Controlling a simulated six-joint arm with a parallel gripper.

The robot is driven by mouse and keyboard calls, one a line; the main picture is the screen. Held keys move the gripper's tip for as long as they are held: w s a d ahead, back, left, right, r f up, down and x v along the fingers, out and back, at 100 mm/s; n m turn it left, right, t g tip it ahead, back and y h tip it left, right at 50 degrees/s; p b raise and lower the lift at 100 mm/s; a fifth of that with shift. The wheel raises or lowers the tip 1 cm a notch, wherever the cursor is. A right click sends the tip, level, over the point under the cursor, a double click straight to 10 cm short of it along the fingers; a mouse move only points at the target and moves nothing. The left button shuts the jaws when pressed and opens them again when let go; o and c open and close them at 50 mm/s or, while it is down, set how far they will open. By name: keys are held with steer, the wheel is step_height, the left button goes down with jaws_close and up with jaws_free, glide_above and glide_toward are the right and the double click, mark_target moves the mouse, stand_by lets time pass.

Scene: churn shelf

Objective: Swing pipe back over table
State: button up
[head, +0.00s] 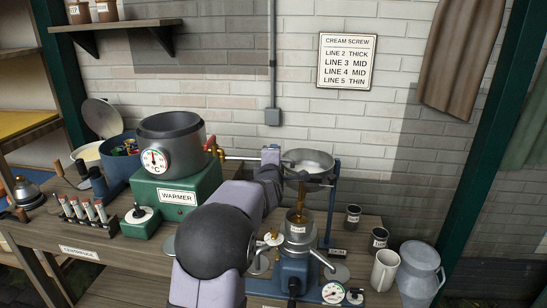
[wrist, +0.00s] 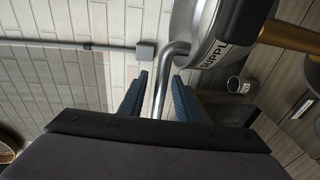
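A thin pipe (head: 237,157) runs right from the warmer's (head: 179,197) tap toward the metal supply bowl (head: 308,177), and my arm partly hides it. In the wrist view the silvery pipe (wrist: 162,85) runs between my fingers and bends at its far end beside the supply bowl (wrist: 200,32). I cannot tell whether its tip is over the bowl's rim. My gripper (wrist: 161,74) is open, with one blue finger on each side of the pipe. A narrow gap shows between the pipe and the left finger. The fingertips are hard to see in the head view.
The bowl stands on a blue post above the separator (head: 297,232). A thermometer pot (head: 172,140) sits on the warmer. A blue pot (head: 121,172) and vial rack (head: 84,218) are left on the table (head: 62,241). Cups and a milk can (head: 420,270) are right.

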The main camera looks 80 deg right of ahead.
steer(key=a+r+b, duration=0.1)
steer(key=a, duration=0.5)
steer(key=shift+s, duration=0.35)
steer(key=shift+a, duration=0.1)
step_height(320, 180, up, 6)
steer(key=w+h+p, duration=0.1)
steer(key=s+a+f+t+y+p, duration=0.1)
steer(key=s+t+y+p, duration=0.3)
steer(key=p, duration=0.9)
steer(key=shift+w+d+f+n+t+h+p, duration=0.2)
steer(key=shift+w+d+f+n+t+p, duration=0.15)
steer(key=shift+f+n+p, duration=0.4)
steer(key=shift+w+d+f+n+t+h+p, duration=0.2)
steer(key=shift+f+n+t+p, duration=0.3)
steer(key=shift+f, duration=0.5)
steer(key=shift+w+d+f+n+t+h+p, duration=0.2)
steer(key=shift+w+f+n+t+p, duration=0.15)
steer(key=shift+f+n, duration=0.45)
